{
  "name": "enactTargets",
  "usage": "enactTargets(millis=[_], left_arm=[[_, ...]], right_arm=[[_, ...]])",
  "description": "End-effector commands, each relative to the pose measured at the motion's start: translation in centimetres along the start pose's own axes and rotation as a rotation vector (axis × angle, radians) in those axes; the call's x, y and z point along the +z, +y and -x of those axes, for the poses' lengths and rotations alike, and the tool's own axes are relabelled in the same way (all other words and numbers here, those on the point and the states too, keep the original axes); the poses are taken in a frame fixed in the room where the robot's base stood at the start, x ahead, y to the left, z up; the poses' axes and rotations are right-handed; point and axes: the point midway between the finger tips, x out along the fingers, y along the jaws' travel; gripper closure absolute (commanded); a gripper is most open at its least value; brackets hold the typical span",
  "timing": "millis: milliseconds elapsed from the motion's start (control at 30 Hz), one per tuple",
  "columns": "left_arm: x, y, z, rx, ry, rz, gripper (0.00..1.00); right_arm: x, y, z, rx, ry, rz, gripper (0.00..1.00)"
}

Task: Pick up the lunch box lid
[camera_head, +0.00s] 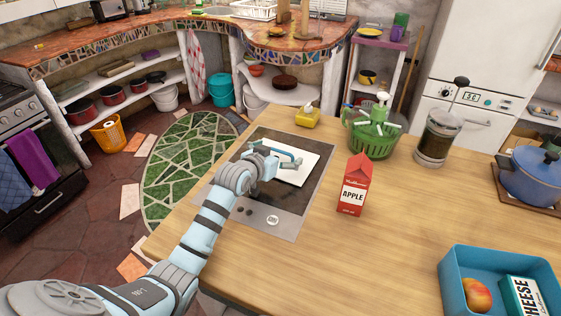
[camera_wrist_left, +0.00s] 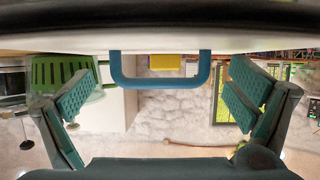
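The lunch box lid (camera_head: 307,163) is a white square plate with a blue bar handle, lying on the dark cooktop. In the left wrist view the lid's white face fills the top edge and its blue handle (camera_wrist_left: 160,82) shows in the middle. My left gripper (camera_head: 282,161) is at the lid, partly hiding it and its handle. In the left wrist view, its two fingers (camera_wrist_left: 160,92) are spread wide, one on each side of the handle, with gaps to it. The blue lunch box (camera_head: 463,294) stands at the lower right, open at the top. My right gripper is out of view.
A red apple carton (camera_head: 352,187) stands right of the cooktop (camera_head: 250,213). The lunch box holds a fruit (camera_head: 478,294) and a cheese pack (camera_head: 521,293). The middle counter is clear.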

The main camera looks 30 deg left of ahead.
Motion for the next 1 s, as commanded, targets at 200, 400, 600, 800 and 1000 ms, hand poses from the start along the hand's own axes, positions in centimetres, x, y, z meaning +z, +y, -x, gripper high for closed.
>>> enactTargets(millis=[200,400,600,800,1000], left_arm=[[0.0,0.0,0.0,0.0,0.0,0.0,0.36],[0.0,0.0,0.1,0.0,0.0,0.0,0.54],[-0.3,0.0,0.2,0.0,0.001,0.0,0.54],[-3.1,-0.1,1.3,-0.001,0.005,-0.001,0.54],[-9.9,-0.1,4.1,-0.001,0.008,-0.002,0.54]], right_arm=[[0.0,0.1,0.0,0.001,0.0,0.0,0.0],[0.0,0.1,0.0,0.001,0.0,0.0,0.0],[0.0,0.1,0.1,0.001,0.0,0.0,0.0],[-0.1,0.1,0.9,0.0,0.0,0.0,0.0],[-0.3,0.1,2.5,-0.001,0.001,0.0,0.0]])
